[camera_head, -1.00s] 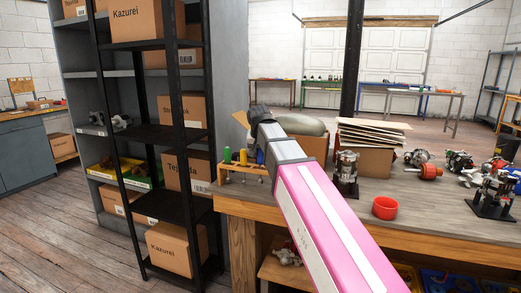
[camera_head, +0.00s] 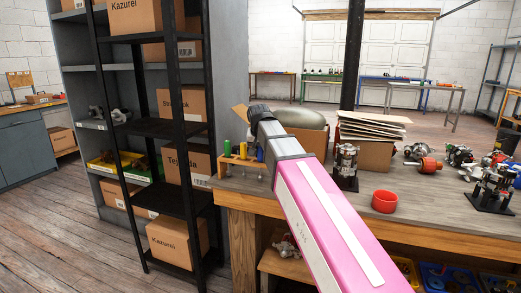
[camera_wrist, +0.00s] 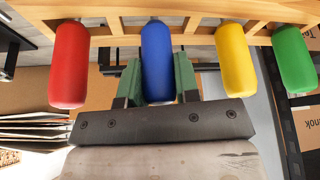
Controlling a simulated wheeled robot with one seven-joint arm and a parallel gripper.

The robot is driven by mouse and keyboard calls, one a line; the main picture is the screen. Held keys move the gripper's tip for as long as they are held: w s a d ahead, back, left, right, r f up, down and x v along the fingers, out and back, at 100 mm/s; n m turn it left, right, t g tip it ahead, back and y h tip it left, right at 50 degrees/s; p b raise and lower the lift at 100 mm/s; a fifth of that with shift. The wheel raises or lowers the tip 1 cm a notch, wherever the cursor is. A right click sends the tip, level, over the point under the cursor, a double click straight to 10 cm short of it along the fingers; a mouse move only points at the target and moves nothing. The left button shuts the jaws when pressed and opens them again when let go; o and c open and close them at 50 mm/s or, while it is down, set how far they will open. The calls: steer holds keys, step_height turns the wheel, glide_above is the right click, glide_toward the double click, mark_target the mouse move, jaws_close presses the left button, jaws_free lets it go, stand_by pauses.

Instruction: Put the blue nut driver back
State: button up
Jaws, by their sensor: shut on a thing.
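The blue nut driver (camera_wrist: 157,62) stands in a wooden rack (camera_wrist: 100,12), between a red-handled driver (camera_wrist: 69,64) and a yellow-handled one (camera_wrist: 237,58). A green-handled driver (camera_wrist: 293,59) is at the end of the row. My gripper (camera_wrist: 157,82) is shut on the blue handle, a green finger on each side. In the head view the rack (camera_head: 233,160) sits at the left end of the workbench. The blue handle (camera_head: 260,155) shows just left of my arm, which hides the red one. How deep the blue shaft sits in its slot is hidden.
A black shelf unit (camera_head: 150,130) with cartons stands close left of the rack.

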steer(key=o, duration=1)
steer(key=shift+c, duration=0.2)
